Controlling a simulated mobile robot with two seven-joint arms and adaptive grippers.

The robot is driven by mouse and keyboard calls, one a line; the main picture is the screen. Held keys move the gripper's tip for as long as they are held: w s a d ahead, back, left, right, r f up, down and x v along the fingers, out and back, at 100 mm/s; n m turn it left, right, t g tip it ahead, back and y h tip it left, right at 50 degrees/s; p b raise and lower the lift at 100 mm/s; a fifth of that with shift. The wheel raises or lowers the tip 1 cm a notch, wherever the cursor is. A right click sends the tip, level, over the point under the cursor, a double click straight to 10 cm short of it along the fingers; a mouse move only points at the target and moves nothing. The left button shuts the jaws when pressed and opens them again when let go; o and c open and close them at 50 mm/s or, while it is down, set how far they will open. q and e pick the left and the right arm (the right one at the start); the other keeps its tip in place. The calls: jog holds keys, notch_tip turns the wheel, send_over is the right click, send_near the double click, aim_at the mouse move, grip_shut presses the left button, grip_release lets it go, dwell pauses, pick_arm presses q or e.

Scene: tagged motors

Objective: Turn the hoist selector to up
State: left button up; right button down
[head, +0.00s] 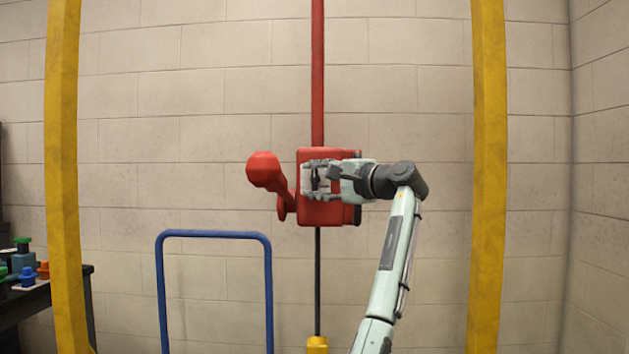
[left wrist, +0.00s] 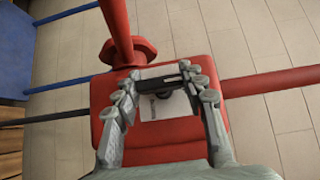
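The red hoist box (head: 340,215) hangs in front of the wall and also fills the middle of the left wrist view (left wrist: 165,150). On its face is a pale plate (left wrist: 160,107) with a dark selector bar (left wrist: 160,83), which lies along the line of the red pole. My left gripper (head: 316,180) is at the box face with its fingers spread, one on each side of the bar's ends. In the left wrist view, the fingertips (left wrist: 160,76) flank the bar; I cannot tell whether they touch it. My right gripper is not in view.
A red lever with a knob (head: 264,169) sticks out at the box's left. A red pole (head: 318,70) rises above; a dark rod (head: 317,280) hangs below to a yellow block (head: 317,345). A blue rail (head: 213,234) and yellow posts (head: 63,200) stand around. A table with motors is far left.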

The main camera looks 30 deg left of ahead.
pick_arm(q)
jog(key=shift+o, duration=0.7)
jog(key=v, duration=1.2)
jog(key=shift+w+f, duration=0.1)
jog(key=shift+w, duration=0.05)
